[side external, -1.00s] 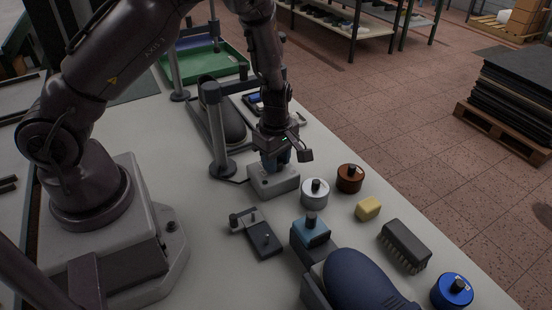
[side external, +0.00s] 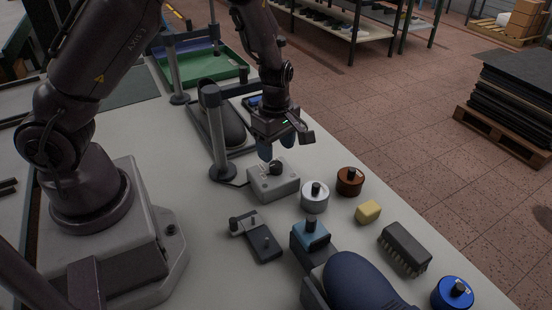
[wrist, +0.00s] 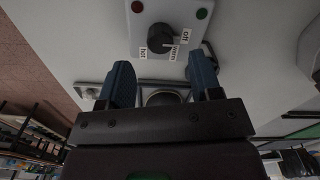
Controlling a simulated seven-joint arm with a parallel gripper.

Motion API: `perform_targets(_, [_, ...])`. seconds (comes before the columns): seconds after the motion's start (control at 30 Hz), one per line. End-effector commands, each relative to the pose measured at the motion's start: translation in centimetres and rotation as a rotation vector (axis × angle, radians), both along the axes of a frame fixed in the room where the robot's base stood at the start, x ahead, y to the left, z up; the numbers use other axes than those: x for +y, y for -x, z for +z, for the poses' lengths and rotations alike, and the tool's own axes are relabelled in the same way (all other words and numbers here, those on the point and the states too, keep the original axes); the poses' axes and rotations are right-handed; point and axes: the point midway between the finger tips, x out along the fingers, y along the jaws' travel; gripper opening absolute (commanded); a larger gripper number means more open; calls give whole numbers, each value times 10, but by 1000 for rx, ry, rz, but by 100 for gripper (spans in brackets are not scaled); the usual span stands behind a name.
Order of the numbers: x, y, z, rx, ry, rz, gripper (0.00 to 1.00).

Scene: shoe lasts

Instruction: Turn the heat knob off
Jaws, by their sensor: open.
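The heat knob (side external: 274,168) is a dark round knob on top of a light grey control box (side external: 262,187). In the wrist view, the knob (wrist: 160,38) has labels "hot", "warm" and "off" around it. Its pointer direction is too small to tell for certain. My gripper (side external: 276,148) is above the box and towards its far side, apart from the knob. The wrist view shows its two blue fingers (wrist: 162,72) spread and empty, with the knob beyond the tips.
A small dark fixture (side external: 258,243) lies in front.

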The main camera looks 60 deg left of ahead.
Motion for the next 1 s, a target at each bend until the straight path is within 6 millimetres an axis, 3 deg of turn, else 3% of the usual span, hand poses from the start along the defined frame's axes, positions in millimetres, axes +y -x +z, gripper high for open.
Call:
perform_targets(0.2, [-1, -1, 49, -5, 2, -2, 58])
perform_targets(0.4, [0, 0, 74, -2, 1, 0, 58])
perform_targets(0.83, [0, 0, 79, 1, 0, -2, 58])
perform_targets(1.0, [0, 2, 79, 10, -2, -117, 58])
